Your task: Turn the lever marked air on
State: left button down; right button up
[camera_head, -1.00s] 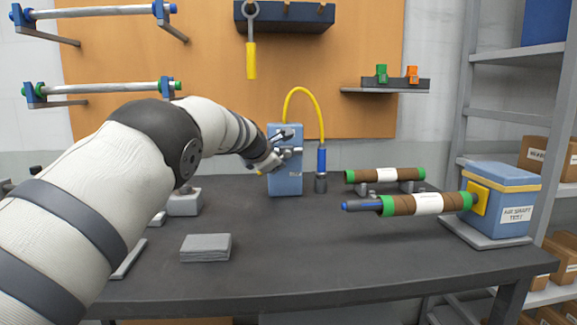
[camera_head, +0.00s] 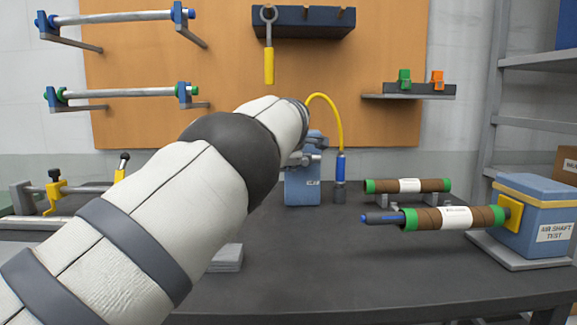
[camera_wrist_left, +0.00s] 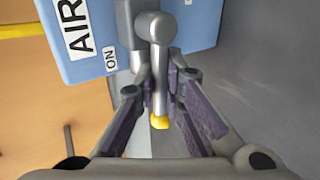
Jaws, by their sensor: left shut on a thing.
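The blue air box (camera_head: 303,187) stands on the dark bench below the pegboard. The left wrist view shows its blue face (camera_wrist_left: 85,65) with the labels AIR and ON. The lever (camera_wrist_left: 163,95) is a grey metal rod with a yellow tip, running from a round pivot on the box. My left gripper (camera_wrist_left: 160,88) has its two fingers on either side of the lever and is shut on it. In the head view, my left arm hides most of the gripper and lever. My right gripper is not in view.
A yellow hose (camera_head: 326,100) arcs from behind the box to a blue nozzle (camera_head: 340,167) just right of it. Brown rolls with green ends (camera_head: 475,217) lie further right, beside a blue test box (camera_head: 545,220). The front right bench is clear.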

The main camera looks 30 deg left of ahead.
pick_arm(q)
jog(key=shift+a+r, duration=0.1)
dwell(0.3)
jog(key=c, duration=1.7)
grip_release()
jog(key=shift+s+d+r, duration=0.15)
jog(key=shift+d, duration=0.05)
jog(key=v, duration=1.1)
jog(key=shift+s+d, duration=0.1)
jog(key=shift+s, duration=0.1)
